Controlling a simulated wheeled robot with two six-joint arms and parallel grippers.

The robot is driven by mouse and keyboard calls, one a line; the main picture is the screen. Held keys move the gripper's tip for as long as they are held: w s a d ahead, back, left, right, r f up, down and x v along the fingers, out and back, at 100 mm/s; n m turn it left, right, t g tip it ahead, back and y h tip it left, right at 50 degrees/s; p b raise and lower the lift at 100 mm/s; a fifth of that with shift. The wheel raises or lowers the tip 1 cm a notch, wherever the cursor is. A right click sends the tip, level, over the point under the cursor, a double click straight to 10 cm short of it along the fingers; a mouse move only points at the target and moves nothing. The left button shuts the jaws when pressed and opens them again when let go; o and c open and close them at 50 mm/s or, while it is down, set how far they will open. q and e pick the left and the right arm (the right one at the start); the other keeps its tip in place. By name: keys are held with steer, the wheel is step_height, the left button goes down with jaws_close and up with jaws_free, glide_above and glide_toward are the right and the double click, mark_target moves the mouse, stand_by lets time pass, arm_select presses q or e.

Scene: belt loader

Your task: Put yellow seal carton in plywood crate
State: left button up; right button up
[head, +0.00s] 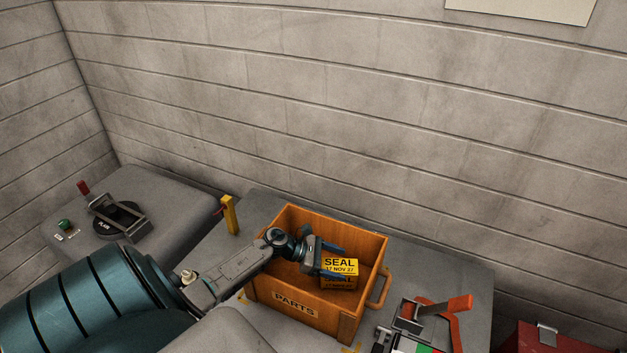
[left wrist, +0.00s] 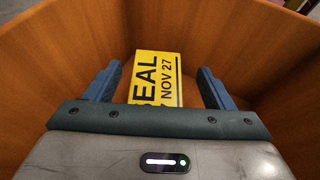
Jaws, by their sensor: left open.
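The yellow seal carton (head: 340,272), marked "SEAL 17 NOV 27", is inside the plywood crate (head: 296,306), an orange-brown box labelled "PARTS". In the left wrist view the carton (left wrist: 157,80) lies between the two fingers, with a gap on each side. My left gripper (head: 325,258) reaches into the crate from the left and is open around the carton. In the left wrist view the gripper (left wrist: 158,85) has its blue fingers spread, and the crate walls (left wrist: 65,50) rise on both sides. The lower end of the carton is hidden by the gripper body. My right gripper is not in view.
The crate stands on a grey bench (head: 470,260). A yellow post (head: 230,215) stands behind left. A device with an orange lever (head: 445,306) is at right, near a red box (head: 545,337). A grey housing with a black dial (head: 117,222) is at left. A block wall closes the back.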

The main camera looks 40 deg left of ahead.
arm_select(q)
steer(key=shift+a+r+p, duration=0.15)
steer(key=shift+r+p, duration=0.2)
steer(key=shift+r, duration=0.25)
steer(key=shift+s+a+f+b, duration=0.2)
steer(key=shift+s+a+b, duration=0.45)
steer(key=shift+b, duration=0.4)
steer(key=r+b+v, duration=0.1)
steer(key=b+v, duration=0.2)
steer(key=v, duration=0.7)
steer(key=shift+b, duration=0.4)
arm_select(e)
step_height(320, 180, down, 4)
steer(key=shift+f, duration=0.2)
arm_select(q)
steer(key=shift+w, duration=0.15)
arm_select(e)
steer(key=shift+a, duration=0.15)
